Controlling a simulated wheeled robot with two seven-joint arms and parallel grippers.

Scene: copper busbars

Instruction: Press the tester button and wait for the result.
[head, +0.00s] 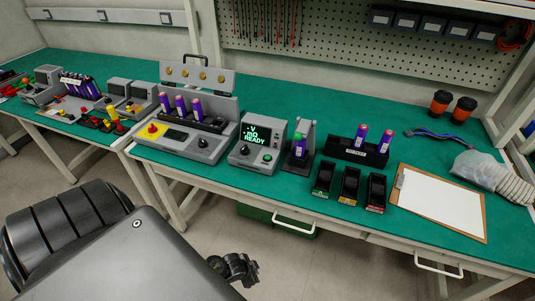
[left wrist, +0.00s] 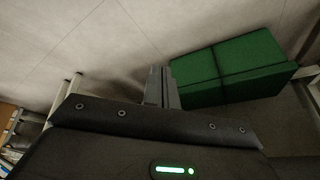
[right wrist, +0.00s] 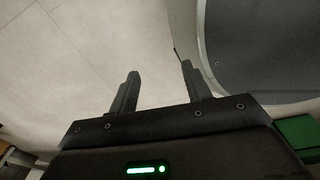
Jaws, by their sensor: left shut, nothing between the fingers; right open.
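The grey tester (head: 257,146) stands on the green bench top, its screen lit with green text that reads READY under dashes for V and what looks like mΩ. A round green button (head: 267,158) is on its front, below the screen. Right beside it, a grey stand (head: 309,137) holds a purple cell (head: 299,147) upright. My left gripper (head: 247,270) is in front of and below the bench edge, well away from the button; its fingers show shut and empty in the left wrist view (left wrist: 162,86). My right gripper (right wrist: 158,85) is open and empty over the floor, outside the head view.
A grey fixture (head: 185,140) with several purple cells is left of the tester. Three black bins (head: 349,186), a black rack (head: 356,153) with two cells and a clipboard (head: 438,203) lie to the right. A green box (left wrist: 230,70) is under the bench.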

